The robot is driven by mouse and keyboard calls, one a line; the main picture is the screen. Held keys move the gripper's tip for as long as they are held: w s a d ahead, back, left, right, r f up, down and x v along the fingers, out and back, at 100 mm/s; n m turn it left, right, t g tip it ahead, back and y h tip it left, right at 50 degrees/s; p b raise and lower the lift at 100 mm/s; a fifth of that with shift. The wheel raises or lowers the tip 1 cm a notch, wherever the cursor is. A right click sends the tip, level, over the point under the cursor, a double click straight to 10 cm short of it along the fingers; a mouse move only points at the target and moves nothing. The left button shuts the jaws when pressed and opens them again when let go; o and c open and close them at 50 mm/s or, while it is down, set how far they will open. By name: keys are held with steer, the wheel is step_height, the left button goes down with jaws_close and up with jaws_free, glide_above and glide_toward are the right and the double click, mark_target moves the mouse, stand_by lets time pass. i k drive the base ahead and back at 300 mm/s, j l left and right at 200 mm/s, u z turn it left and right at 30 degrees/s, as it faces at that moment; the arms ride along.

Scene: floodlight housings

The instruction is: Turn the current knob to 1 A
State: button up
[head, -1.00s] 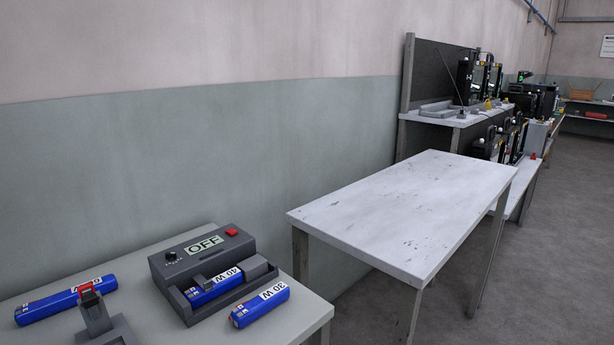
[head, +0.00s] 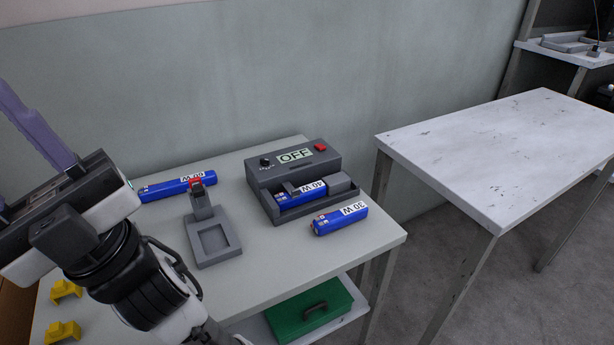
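The grey tester box (head: 292,178) stands near the back edge of the table. Its display (head: 295,156) reads OFF. The black current knob (head: 265,162) is left of the display, with small scale marks too small to read. A red button (head: 320,147) is right of the display. A blue cylinder marked 40 W (head: 303,192) lies in the box's front cradle. My gripper (head: 42,125) is at the left edge, well left of the box and apart from it. A purple finger shows, but the finger gap is not clear.
A blue cylinder marked 30 W (head: 340,219) lies right of the box. Another, marked 60 W (head: 177,187), lies behind a grey stand (head: 212,236). Yellow blocks (head: 64,291) are at front left. A green case (head: 309,312) is on the lower shelf. A bare table (head: 480,150) stands right.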

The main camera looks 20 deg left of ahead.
mark_target(264, 162)
steer(key=i+l+u, duration=0.25)
steer(key=l, duration=0.25)
steer(key=i+l+u, duration=0.1)
steer(key=l+u, duration=0.15)
steer(key=l, duration=0.25)
steer(key=i+l+u, duration=0.1)
steer(key=l+u, duration=0.15)
steer(key=l, duration=0.3)
steer(key=l+u, duration=0.25)
steer(key=l, duration=0.3)
steer(key=i, duration=0.55)
